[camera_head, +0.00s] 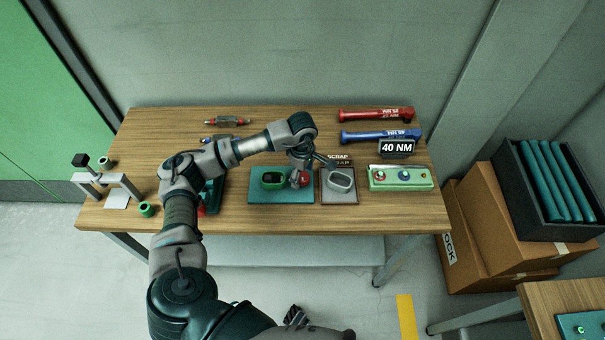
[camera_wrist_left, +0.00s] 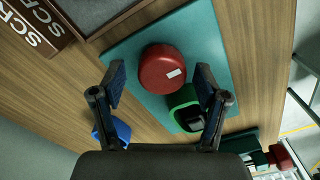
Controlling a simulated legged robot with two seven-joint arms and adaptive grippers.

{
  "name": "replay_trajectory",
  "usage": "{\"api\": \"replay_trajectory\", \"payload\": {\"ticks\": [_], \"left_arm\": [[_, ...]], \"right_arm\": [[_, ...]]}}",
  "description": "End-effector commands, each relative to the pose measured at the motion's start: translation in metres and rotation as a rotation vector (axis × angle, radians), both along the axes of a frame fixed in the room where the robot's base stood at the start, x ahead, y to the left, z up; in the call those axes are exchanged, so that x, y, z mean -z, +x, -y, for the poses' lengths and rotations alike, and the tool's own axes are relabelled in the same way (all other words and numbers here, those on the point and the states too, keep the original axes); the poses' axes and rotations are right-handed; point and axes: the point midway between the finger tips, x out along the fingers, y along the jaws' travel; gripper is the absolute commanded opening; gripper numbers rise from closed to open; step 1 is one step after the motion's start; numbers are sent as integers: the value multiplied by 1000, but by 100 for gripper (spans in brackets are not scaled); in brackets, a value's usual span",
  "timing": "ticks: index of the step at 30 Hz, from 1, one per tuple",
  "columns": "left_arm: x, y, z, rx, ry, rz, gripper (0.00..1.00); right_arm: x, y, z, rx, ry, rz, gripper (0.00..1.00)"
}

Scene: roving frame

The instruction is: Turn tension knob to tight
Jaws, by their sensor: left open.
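A round red knob-like part (camera_wrist_left: 160,68) with a small white mark on its face sits on the teal mat (camera_wrist_left: 120,48). In the head view the red part (camera_head: 304,180) is partly hidden under my left gripper (camera_head: 301,168). A green part with a dark opening (camera_wrist_left: 185,110) lies beside the red one; it also shows in the head view (camera_head: 272,180). In the left wrist view my left gripper (camera_wrist_left: 160,88) is open, its two fingers apart, with the red part beyond and between the tips. My right gripper cannot be made out clearly.
Right of the mat is a scrap tray (camera_head: 338,199) holding a grey part (camera_head: 342,180). A green box with knobs (camera_head: 400,186) stands further right. Red (camera_head: 376,114) and blue (camera_head: 380,135) torque tools lie behind, near a 40 NM display (camera_head: 396,148). A stand (camera_head: 107,183) is at left.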

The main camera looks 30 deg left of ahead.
Motion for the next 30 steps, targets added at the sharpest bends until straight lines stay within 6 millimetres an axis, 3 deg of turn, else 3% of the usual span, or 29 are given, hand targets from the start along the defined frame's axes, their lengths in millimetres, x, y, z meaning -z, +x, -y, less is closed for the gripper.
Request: {"api": "replay_trajectory", "payload": {"ticks": [7, 15, 21, 30], "left_arm": [[-17, 1, 1, 0, -1, 4, 74], [-77, 2, -1, -1, -2, 4, 74], [-108, 2, -2, 1, -2, 1, 74], [-118, 2, -3, 0, -2, -1, 74]], "right_arm": [[0, -1, -1, 1, 3, -1, 40], [0, -1, -1, 1, 2, 1, 40], [0, -1, -1, 1, 1, 0, 40], [0, -1, -1, 1, 1, 1, 40]]}}
